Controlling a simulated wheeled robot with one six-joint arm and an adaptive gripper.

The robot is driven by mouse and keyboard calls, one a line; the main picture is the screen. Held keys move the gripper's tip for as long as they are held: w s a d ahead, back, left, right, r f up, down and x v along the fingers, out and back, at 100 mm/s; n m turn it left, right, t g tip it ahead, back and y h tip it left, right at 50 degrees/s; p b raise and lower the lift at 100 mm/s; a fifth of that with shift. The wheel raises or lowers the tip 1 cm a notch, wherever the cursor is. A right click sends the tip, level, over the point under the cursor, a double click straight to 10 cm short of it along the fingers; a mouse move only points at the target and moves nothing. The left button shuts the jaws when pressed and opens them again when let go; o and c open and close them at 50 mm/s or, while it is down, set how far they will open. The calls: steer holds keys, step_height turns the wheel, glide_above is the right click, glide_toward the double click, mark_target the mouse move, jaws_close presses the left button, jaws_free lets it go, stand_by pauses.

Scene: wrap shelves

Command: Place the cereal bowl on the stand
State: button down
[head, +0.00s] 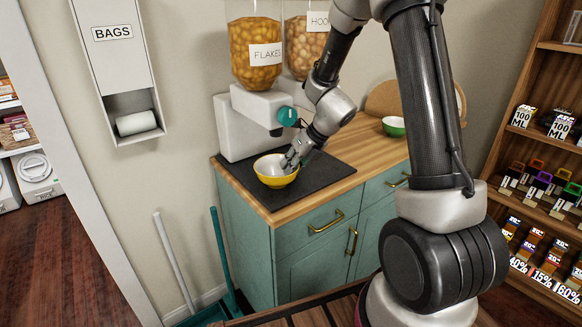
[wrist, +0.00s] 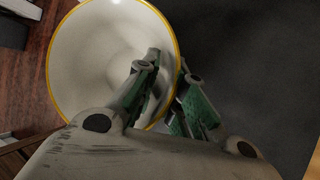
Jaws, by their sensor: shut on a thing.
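The cereal bowl (head: 278,183), yellow outside and white inside, is at the front left of a dark mat (head: 325,172) on the wooden counter. My gripper (head: 291,163) is shut on the bowl's right rim. In the wrist view the bowl (wrist: 95,65) looks empty, and the gripper (wrist: 168,65) has one finger inside the rim and one outside. The bowl looks roughly level; I cannot tell whether it touches the mat. The white dispenser stand (head: 235,135) with a teal knob is just behind it. No separate bowl stand is clearly visible.
Flakes (head: 255,62) and hoops (head: 305,45) containers rise above the counter. A green bowl (head: 393,126) sits at the counter's back right. A broom and dustpan (head: 220,262) are at the lower left. Shelves of goods (head: 545,190) stand at right. The mat right of the bowl is clear.

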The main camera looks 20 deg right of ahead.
steer(key=shift+f, duration=0.15)
steer(key=c, duration=1.5)
jaws_free()
